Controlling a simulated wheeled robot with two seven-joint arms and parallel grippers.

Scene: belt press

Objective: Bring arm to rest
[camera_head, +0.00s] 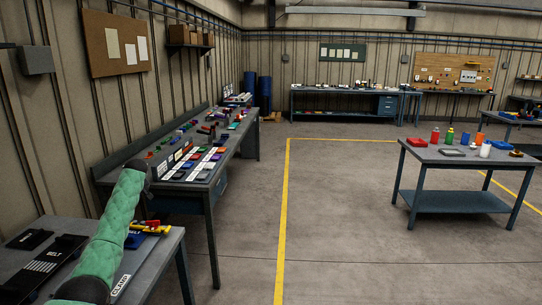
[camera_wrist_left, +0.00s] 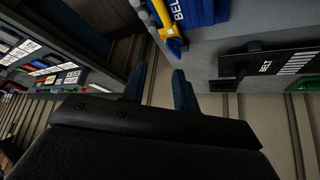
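My left arm, in a green quilted sleeve, comes in from the bottom left of the head view and reaches over the near table (camera_head: 160,268). Its dark wrist end (camera_head: 139,170) is near the long bench; the fingers cannot be made out there. In the left wrist view my left gripper (camera_wrist_left: 160,72) has its two dark blue fingers apart, with nothing between them. Beyond them are a blue block marked BELT (camera_wrist_left: 196,12), a yellow bar (camera_wrist_left: 168,24) and a dark plate marked BELT (camera_wrist_left: 268,63). My right gripper is not in view.
A long bench (camera_head: 207,190) with several coloured parts and labels runs along the left wall. A blue-grey table (camera_head: 455,160) with bottles stands at the right. The floor (camera_head: 335,215) between them is clear, with a yellow line (camera_head: 284,205) along it.

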